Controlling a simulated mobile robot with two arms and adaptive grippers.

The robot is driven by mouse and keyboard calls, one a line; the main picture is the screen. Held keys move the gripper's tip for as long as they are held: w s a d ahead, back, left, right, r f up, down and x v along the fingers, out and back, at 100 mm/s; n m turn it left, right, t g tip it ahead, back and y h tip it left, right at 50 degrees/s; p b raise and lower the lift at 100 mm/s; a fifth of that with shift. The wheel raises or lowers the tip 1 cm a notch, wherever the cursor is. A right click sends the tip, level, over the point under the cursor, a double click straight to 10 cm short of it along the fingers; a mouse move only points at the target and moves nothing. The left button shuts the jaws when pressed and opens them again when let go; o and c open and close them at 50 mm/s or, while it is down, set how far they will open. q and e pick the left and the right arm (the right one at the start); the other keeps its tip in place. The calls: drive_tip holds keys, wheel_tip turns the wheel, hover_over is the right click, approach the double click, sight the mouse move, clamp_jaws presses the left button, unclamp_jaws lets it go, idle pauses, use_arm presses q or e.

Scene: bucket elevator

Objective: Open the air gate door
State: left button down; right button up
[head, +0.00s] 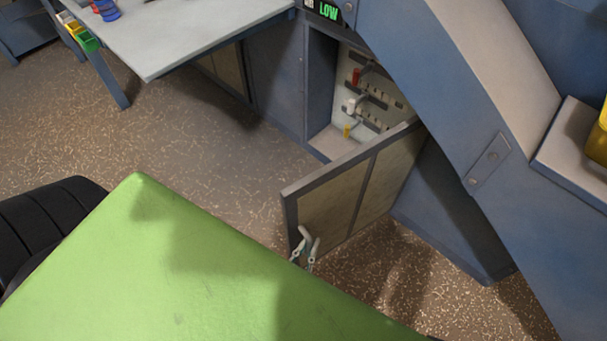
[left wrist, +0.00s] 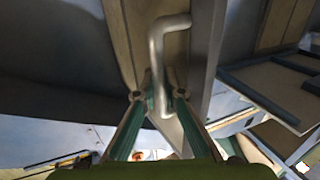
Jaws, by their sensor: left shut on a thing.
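The air gate door (head: 340,195) is a beige two-panel door in a grey frame. It stands swung wide open from the blue housing, its free edge toward me. My left gripper (head: 308,247) is at the lower corner of that free edge. In the left wrist view, the silver bent handle (left wrist: 156,48) stands out from the door (left wrist: 140,25), and my left gripper (left wrist: 161,95) is shut on its lower part. In the head view the handle is mostly hidden by the fingers. My right gripper is in neither view.
The open compartment (head: 342,139) shows a panel with a red-handled lever (head: 357,76) and a white-handled one (head: 351,106). A grey table (head: 190,40) with coloured bins stands at upper left. A sloping blue chute (head: 440,90) is on the right. Speckled floor is clear left of the door.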

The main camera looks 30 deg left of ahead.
use_arm(q)
drive_tip(key=shift+d, duration=0.15)
drive_tip(key=c, duration=2.1)
unclamp_jaws()
drive_tip(key=shift+s, duration=0.1)
drive_tip(key=s+d, duration=0.1)
drive_tip(key=s, duration=1)
drive_tip(key=shift+s+d, duration=0.15)
drive_tip(key=shift+s, duration=0.25)
